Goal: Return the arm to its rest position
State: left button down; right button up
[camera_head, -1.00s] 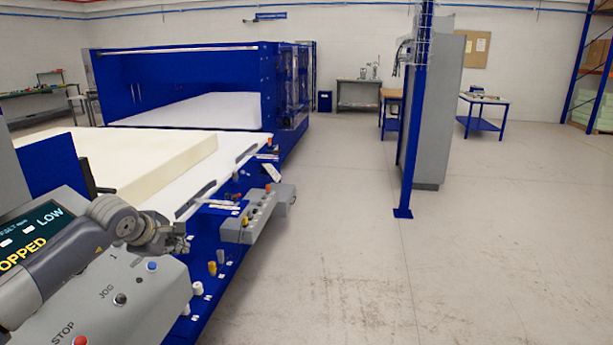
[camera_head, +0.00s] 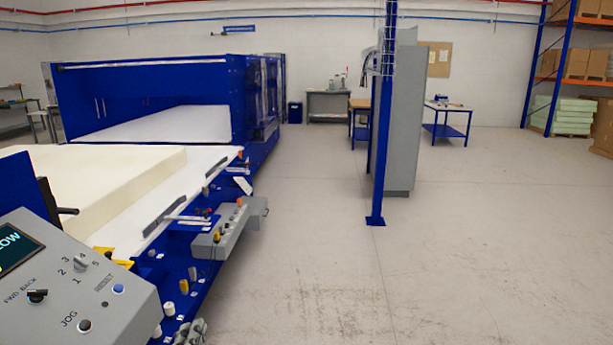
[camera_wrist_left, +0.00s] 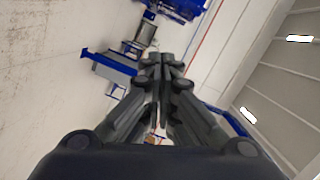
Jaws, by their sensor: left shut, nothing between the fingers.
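My left gripper (camera_head: 190,332) shows only as a small grey piece at the bottom edge of the head view, low beside the blue machine frame and right of the grey control panel (camera_head: 65,285). Most of my left arm is out of that view. In the left wrist view the fingers of my left gripper (camera_wrist_left: 167,62) are together and hold nothing. They are clear of any surface there, with floor and wall far behind. My right gripper is in neither view.
A cream foam block (camera_head: 105,175) lies on the machine's white bed (camera_head: 190,165). A grey button box (camera_head: 230,230) juts out from the machine's side. A blue post (camera_head: 382,130) stands beside a grey cabinet (camera_head: 402,120). The floor (camera_head: 480,250) to the right is clear.

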pick_arm(q)
jog(key=s+a+f+n+g, duration=0.2)
jog(key=s+f+n+g, duration=0.55)
jog(key=s+f, duration=0.6)
jog(key=s+d+f+n+g+h, duration=0.1)
jog(key=s+d+f+n+g, duration=0.15)
jog(key=s, duration=0.55)
jog(key=s+d+f+n+g+h, duration=0.1)
jog(key=s+f+g, duration=0.3)
jog(key=s, duration=0.3)
notch_tip(320, 180, down, 30)
jog(key=s+g+b, duration=0.1)
jog(key=s+b, duration=0.1)
jog(key=s+a+f+g+b, duration=0.1)
jog(key=s+a+f+b, duration=0.1)
jog(key=s+f, duration=1.4)
jog(key=shift+a+f+m, duration=0.25)
jog(key=shift+a+m, duration=0.05)
jog(key=shift+a, duration=0.05)
